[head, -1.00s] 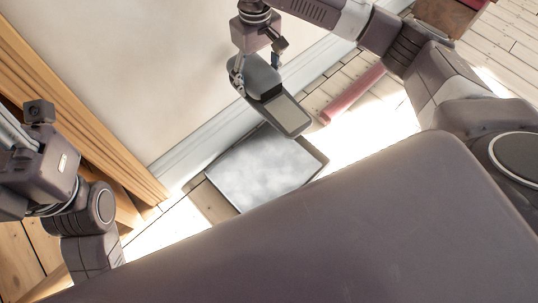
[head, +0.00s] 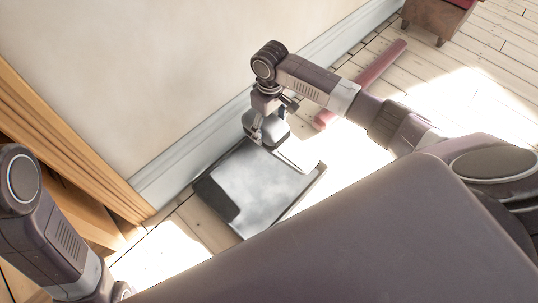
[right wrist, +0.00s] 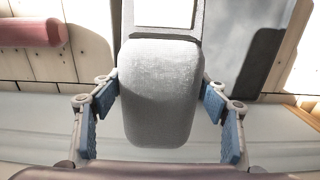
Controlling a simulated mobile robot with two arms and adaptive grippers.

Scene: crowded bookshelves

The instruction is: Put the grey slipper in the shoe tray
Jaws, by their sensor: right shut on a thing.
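The grey slipper (head: 278,128) hangs from my right gripper (head: 267,134) above the upper right part of the shoe tray, close to the wall side. Whether it touches the tray is unclear. In the right wrist view the slipper's rounded grey end (right wrist: 160,95) sits between the blue-padded fingers of my right gripper (right wrist: 160,90), which is shut on it. The pale insole (right wrist: 165,12) shows at the top edge. The shoe tray (head: 215,203) is a dark, shallow tray with a shiny grey floor, lying flat on the floorboards. My left gripper is out of view.
A white skirting board (head: 200,147) runs along the wall behind the tray. A wooden shelf (head: 75,145) stands at left. A pinkish-red roll (head: 365,82) lies on the floor right of the tray. A small brown stool with a red top (head: 437,18) is farther back.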

